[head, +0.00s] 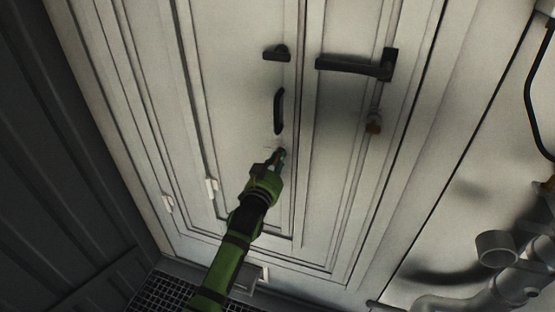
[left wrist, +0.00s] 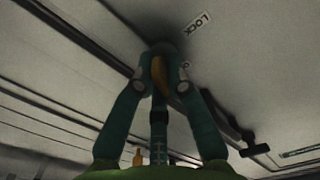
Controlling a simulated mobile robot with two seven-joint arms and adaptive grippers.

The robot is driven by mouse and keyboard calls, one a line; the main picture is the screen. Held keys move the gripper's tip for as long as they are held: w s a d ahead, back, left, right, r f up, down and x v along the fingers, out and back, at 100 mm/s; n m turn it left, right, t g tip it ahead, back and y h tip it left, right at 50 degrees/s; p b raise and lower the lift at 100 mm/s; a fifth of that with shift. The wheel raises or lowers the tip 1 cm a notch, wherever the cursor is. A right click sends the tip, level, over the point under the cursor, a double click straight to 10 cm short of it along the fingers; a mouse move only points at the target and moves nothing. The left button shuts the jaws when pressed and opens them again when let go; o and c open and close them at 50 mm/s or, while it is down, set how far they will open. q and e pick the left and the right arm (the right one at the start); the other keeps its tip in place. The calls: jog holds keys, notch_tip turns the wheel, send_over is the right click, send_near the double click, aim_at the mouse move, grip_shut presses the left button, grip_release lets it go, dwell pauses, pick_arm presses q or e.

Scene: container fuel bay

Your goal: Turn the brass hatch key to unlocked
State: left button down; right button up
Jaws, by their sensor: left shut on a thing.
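My left gripper (head: 277,158) reaches up to the pale hatch door (head: 240,100), just below a black vertical handle (head: 279,110). In the left wrist view its teal fingers (left wrist: 168,72) are shut on the brass key (left wrist: 158,72), which shows as a yellow-brown piece between the fingertips at the door. The fingers hide much of the key, so I cannot tell its exact angle. A white label reading LOCK (left wrist: 197,25) is on the door beside the fingertips. A second label is mostly hidden by a finger. My right gripper is not in view.
A black bar handle (head: 350,66) and a small black fitting (head: 277,52) are higher on the doors. Grey pipes (head: 495,290) stand at the lower right. A dark ribbed wall (head: 50,180) is at the left.

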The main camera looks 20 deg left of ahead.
pick_arm(q)
jog(key=shift+r+n, duration=0.1)
jog(key=shift+n, duration=1.3)
jog(key=shift+n+p, duration=0.3)
jog(key=c, duration=1.2)
grip_release()
jog(key=shift+c, duration=0.2)
jog(key=shift+s, duration=0.35)
jog(key=s, duration=1.1)
jog(key=shift+s+a, duration=0.15)
jog(key=shift+a, duration=0.05)
